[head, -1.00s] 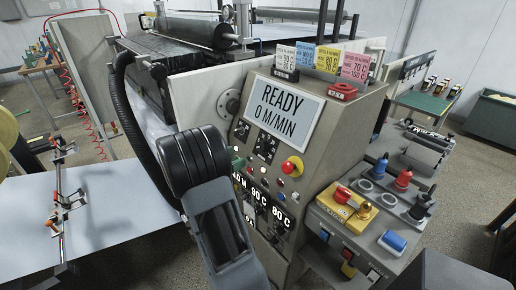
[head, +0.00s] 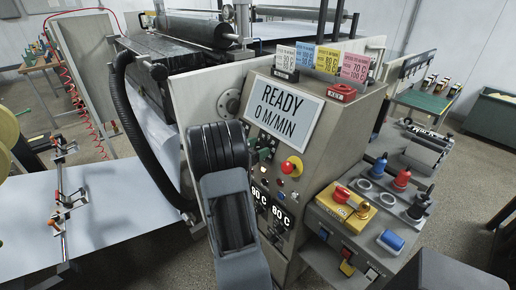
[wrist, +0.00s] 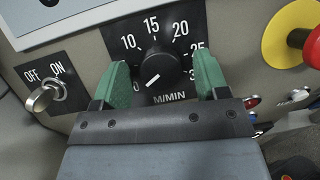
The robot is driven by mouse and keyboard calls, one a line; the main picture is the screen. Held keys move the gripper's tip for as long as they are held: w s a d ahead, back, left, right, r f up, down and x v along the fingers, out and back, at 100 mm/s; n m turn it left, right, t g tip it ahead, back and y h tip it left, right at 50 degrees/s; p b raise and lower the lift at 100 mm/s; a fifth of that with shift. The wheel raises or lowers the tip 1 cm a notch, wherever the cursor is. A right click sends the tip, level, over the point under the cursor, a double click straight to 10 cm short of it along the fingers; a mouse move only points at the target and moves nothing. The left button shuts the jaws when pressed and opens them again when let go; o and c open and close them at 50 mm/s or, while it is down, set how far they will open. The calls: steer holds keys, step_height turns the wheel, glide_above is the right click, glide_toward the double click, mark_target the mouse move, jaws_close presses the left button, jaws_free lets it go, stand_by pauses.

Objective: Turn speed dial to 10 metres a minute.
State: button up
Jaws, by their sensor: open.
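The black speed dial (wrist: 156,68) is in the middle of the wrist view, on a black plate marked M/MIN. Its white pointer line slants down and left, towards the low end of the scale, away from the 10. My gripper (wrist: 161,80) is open, with one green finger on each side of the dial. I cannot tell whether the fingers touch it. In the head view my wrist hides much of the panel left of the emergency button. The display (head: 287,112) reads READY and 0 M/MIN.
Temperature dials reading 80 C lie below. A side shelf (head: 340,232) holds several small items.

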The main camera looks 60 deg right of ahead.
steer(key=shift+c, duration=0.3)
steer(key=c, duration=0.9)
steer(key=shift+o, duration=0.2)
steer(key=shift+m+b, duration=0.3)
steer(key=shift+b, duration=0.05)
steer(key=m+g+b, duration=0.1)
steer(key=m+y+b, duration=0.1)
steer(key=m, duration=0.1)
steer(key=shift+w+f+g+b, duration=0.1)
steer(key=shift+f+g+b, duration=0.1)
steer(key=shift+g+b, duration=0.2)
steer(key=m+y+b, duration=0.1)
steer(key=m, duration=0.2)
steer(key=m+g+y+b, duration=0.1)
steer(key=m+b, duration=0.1)
steer(key=m, duration=0.1)
steer(key=shift+r, duration=0.1)
steer(key=m+y+b, duration=0.1)
steer(key=m, duration=0.1)
steer(key=m+y+b, duration=0.1)
steer(key=m, duration=0.2)
steer(key=shift+d+r+g, duration=0.1)
steer(key=shift+r+g, duration=0.05)
steer(key=shift+g, duration=0.15)
steer(key=shift+r+m+y+b, duration=0.1)
steer(key=shift+m+y+b, duration=0.8)
steer(key=shift+m, duration=0.8)
